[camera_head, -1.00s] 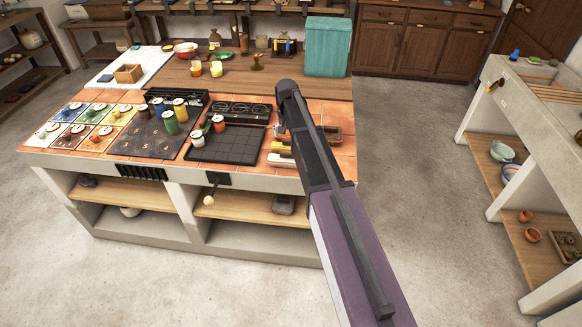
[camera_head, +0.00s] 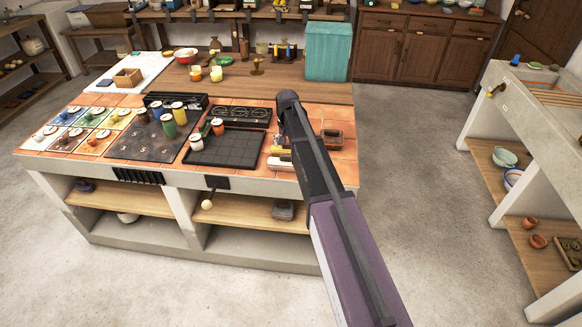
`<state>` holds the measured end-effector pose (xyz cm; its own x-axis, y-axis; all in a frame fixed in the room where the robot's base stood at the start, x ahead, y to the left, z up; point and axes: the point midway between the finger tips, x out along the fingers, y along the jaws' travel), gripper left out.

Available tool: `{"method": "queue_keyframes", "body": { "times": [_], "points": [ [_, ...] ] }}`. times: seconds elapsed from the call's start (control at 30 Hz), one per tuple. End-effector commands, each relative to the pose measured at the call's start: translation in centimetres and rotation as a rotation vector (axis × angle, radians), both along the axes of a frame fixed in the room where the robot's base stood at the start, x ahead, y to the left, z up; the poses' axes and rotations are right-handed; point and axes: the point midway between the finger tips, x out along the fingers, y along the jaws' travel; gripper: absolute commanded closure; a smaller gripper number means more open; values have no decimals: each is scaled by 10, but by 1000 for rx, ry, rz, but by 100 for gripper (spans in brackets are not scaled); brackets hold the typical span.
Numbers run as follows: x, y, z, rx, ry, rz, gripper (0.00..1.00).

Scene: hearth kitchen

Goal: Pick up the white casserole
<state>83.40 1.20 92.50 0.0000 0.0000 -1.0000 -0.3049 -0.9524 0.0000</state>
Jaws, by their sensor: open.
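My arm rises from the bottom right and bends over the right part of the island top. My gripper does not show; the arm links hide that area. No hold on anything is visible.
The island top (camera_head: 340,170) carries several jars, a black grid tray (camera_head: 228,148), a dark board (camera_head: 140,143) and a teal box (camera_head: 328,53). A bench (camera_head: 470,125) with bowls on its shelf stands at right. Grey floor (camera_head: 150,290) is clear in front.

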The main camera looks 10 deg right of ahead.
Motion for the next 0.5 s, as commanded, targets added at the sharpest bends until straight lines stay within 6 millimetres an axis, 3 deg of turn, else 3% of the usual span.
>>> {"method": "queue_keyframes", "body": {
  "times": [0.5],
  "points": [
    [-6, 0, -36, 0, 0, 0, 0]
  ]
}}
